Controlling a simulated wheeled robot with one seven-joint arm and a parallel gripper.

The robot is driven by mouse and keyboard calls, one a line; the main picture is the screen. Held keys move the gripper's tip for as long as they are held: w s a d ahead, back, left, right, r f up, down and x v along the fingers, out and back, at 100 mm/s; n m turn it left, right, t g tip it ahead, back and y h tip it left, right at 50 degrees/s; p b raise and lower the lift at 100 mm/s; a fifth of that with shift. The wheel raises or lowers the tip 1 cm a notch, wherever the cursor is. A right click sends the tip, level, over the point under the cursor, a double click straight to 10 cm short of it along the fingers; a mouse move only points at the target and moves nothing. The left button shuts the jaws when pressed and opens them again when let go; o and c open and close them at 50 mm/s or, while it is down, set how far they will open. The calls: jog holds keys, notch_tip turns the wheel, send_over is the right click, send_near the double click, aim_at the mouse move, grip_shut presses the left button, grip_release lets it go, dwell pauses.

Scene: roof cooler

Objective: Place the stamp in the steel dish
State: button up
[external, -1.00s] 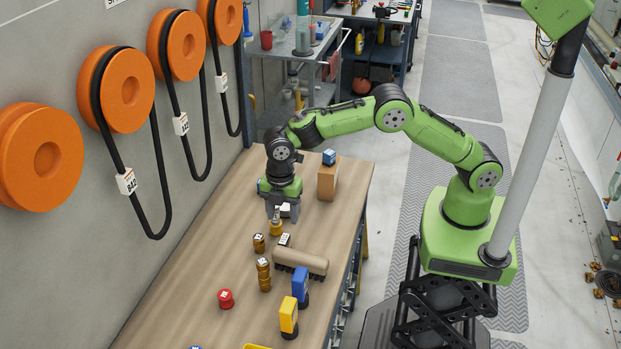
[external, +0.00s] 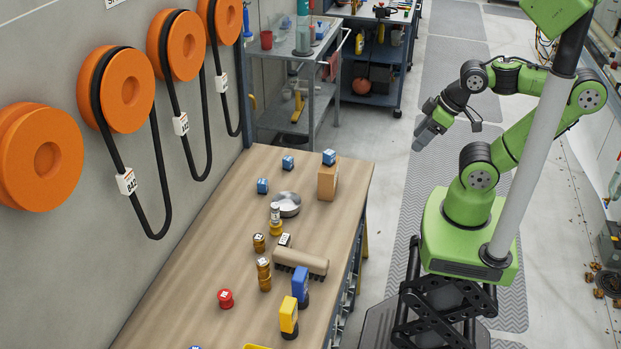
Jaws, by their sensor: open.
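The steel dish (external: 289,203) is a shallow round bowl on the wooden bench, left of the cardboard-coloured block. It looks empty, though its inside is small in view. A small piece with a grey upper part and a brass-yellow base (external: 276,226) stands upright just in front of the dish. I cannot tell for certain which piece is the stamp. My gripper (external: 432,131) is open, raised off the bench to the right, over the floor, well away from the dish.
A tan block (external: 327,182) with a blue cube on top stands right of the dish. The bench's left part is clear.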

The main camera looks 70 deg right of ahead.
jog(key=shift+w, duration=0.1)
jog(key=n+g+y+p, duration=0.3)
jog(key=n+g+y, duration=0.25)
jog(key=n, duration=1.25)
send_over(285, 238)
jog(key=d, duration=0.3)
notch_tip(285, 238, down, 20)
jog(key=shift+h, duration=0.55)
jog(key=x, duration=0.6)
jog(key=shift+a+r, duration=0.15)
jog(key=shift+a, duration=0.15)
jog(key=shift+r, duration=0.1)
grip_shut()
